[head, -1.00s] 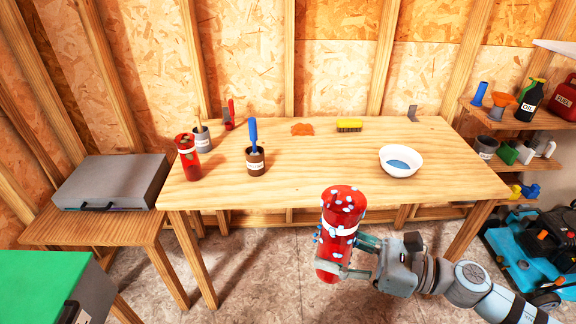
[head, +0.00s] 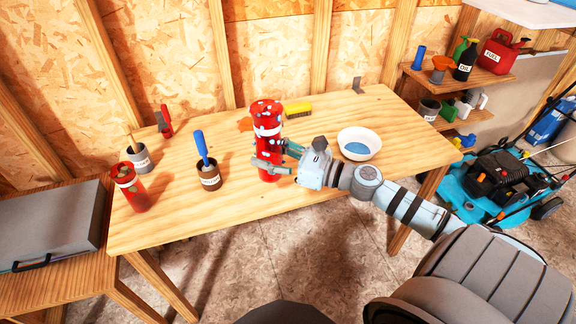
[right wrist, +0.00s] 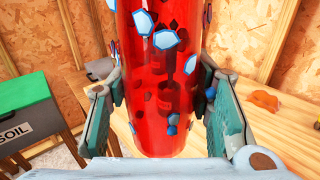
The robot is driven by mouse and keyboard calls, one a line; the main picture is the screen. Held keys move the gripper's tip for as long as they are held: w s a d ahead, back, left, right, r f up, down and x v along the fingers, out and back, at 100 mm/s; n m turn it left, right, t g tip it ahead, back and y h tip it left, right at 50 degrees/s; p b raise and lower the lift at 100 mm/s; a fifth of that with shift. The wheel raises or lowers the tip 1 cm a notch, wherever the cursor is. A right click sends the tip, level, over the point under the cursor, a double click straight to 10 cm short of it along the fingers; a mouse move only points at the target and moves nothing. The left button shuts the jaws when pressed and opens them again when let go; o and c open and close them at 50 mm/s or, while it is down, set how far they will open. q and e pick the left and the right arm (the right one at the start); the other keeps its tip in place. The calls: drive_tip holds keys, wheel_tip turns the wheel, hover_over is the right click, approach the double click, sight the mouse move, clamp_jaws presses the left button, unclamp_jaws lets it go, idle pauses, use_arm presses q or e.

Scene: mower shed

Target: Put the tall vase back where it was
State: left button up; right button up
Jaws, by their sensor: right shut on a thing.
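The tall vase (head: 268,122) is red and glossy, with pale blue and white spots and a white band near the top. My right gripper (head: 271,155) is shut around its lower half. In the right wrist view the vase (right wrist: 160,70) is between the two finger pads. My left gripper is out of view.
On the wooden table (head: 235,222) are a brown pot with a blue brush (head: 209,178), a grey can (head: 140,158), a white bowl (head: 359,144), a yellow brush (head: 298,109) and an orange cloth (head: 245,124). The front left middle is clear. A shelf (head: 460,85) and mower (head: 500,178) stand right.

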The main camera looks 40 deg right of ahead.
use_arm(q)
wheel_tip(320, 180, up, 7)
drive_tip(key=p, duration=0.5)
use_arm(e)
drive_tip(key=w+d+r+m+t+h, duration=0.2)
drive_tip(key=w+d+r+m+h, duration=0.25)
drive_tip(key=w+d+h, duration=0.6)
drive_tip(key=f+y+b, duration=0.1)
drive_tip(key=f+b, duration=0.5)
drive_tip(key=f, duration=0.1)
drive_tip(key=s+d+f+b, duration=0.1)
drive_tip(key=f+b, duration=0.5)
drive_tip(key=s+d+f+y+b, duration=0.1)
drive_tip(key=f+b, duration=0.5)
drive_tip(key=f, duration=0.1)
drive_tip(key=shift+d+f+m+y, duration=0.1)
drive_tip(key=shift+f+m+y, duration=0.25)
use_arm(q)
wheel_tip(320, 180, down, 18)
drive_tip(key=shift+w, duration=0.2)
use_arm(e)
drive_tip(key=shift+r, duration=0.15)
drive_tip(key=shift+w, duration=0.1)
drive_tip(key=o, duration=1.2)
drive_tip(key=shift+c, duration=0.2)
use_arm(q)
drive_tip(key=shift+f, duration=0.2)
use_arm(e)
drive_tip(key=o, duration=0.3)
